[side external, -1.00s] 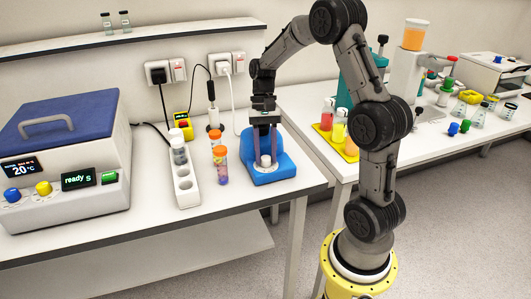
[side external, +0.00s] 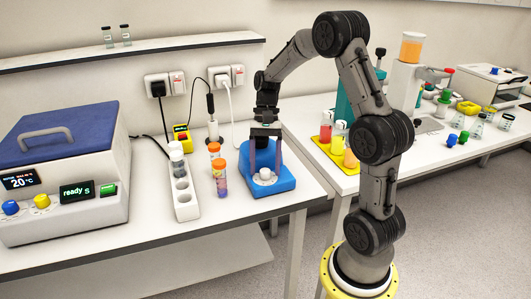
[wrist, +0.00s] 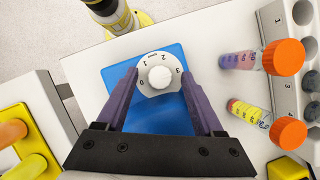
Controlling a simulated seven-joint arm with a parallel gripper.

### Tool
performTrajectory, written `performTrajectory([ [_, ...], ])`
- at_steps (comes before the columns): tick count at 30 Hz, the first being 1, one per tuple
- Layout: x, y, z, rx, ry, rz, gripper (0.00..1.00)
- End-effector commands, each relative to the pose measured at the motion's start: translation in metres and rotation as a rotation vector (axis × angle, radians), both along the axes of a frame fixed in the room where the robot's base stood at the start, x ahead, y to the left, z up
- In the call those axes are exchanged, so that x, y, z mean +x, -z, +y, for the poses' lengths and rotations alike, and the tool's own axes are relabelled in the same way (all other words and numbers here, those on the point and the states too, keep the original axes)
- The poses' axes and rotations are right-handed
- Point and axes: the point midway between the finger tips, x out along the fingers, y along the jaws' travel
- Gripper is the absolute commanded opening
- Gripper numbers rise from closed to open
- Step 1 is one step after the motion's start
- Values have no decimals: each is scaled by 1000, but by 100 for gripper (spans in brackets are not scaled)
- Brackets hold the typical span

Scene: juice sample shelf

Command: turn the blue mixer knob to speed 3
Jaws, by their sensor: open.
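The mixer is a blue block (side external: 284,187) near the table's right end; its blue top also shows in the wrist view (wrist: 113,74). A round white knob (wrist: 158,76) sits on it, with the numbers 0 to 3 around the dial. I cannot make out clearly where its pointer is. My gripper (wrist: 160,75) is open, with one purple finger on each side of the knob and a visible gap to it in the wrist view. In the side view, my gripper (side external: 266,172) is over the mixer, pointing down.
Two orange-capped tubes (side external: 218,170) stand just left of the mixer, beside a white rack (side external: 186,205). A blue-lidded machine (side external: 65,150) stands farther left. A yellow tray (side external: 350,162) with bottles is on the right-hand table.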

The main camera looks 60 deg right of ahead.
Motion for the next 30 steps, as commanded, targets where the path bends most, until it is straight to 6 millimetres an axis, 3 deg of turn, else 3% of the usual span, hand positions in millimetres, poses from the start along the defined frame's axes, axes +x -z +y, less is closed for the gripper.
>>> performTrajectory([
  [5, 4, -21, -9, -4, 1, -4, 69],
  [18, 16, -103, -41, -3, 2, -1, 69],
  [24, 19, -122, -48, -1, 2, -1, 69],
  [30, 19, -126, -49, 0, 2, 1, 69],
])
